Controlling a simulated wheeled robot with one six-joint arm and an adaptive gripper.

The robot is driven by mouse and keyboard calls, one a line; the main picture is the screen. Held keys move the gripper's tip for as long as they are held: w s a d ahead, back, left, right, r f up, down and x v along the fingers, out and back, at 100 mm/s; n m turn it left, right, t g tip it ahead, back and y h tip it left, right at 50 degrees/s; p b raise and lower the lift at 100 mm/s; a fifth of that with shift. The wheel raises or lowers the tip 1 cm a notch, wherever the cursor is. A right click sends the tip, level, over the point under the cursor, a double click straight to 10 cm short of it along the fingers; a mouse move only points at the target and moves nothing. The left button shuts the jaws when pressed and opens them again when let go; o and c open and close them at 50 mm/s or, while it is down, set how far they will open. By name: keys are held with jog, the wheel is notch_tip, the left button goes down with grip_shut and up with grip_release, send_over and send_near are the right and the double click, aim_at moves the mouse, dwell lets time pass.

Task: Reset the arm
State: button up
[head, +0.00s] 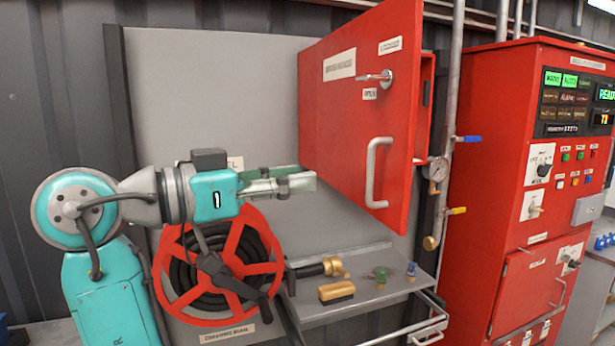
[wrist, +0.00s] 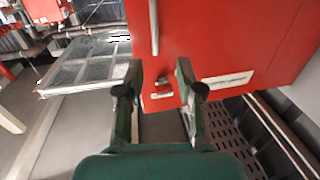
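My gripper (head: 312,181) is stretched out to the right in the head view, in front of the grey back panel and close to the red cabinet door (head: 345,120). In the wrist view my gripper (wrist: 157,82) shows two green fingers spread apart with nothing between them. The red door (wrist: 220,40) fills the space beyond the fingers, with its handle (wrist: 154,25) at the top. The fingers appear apart from the handle. The door stands open, swung outward.
A red hose reel (head: 222,265) hangs below my arm. A grey shelf (head: 340,310) holds a brass nozzle (head: 325,267), a brush (head: 336,291) and small valves. A gauge (head: 437,170) and pipe stand right of the door. A red control cabinet (head: 520,200) stands at the right.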

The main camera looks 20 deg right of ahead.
dwell(0.3)
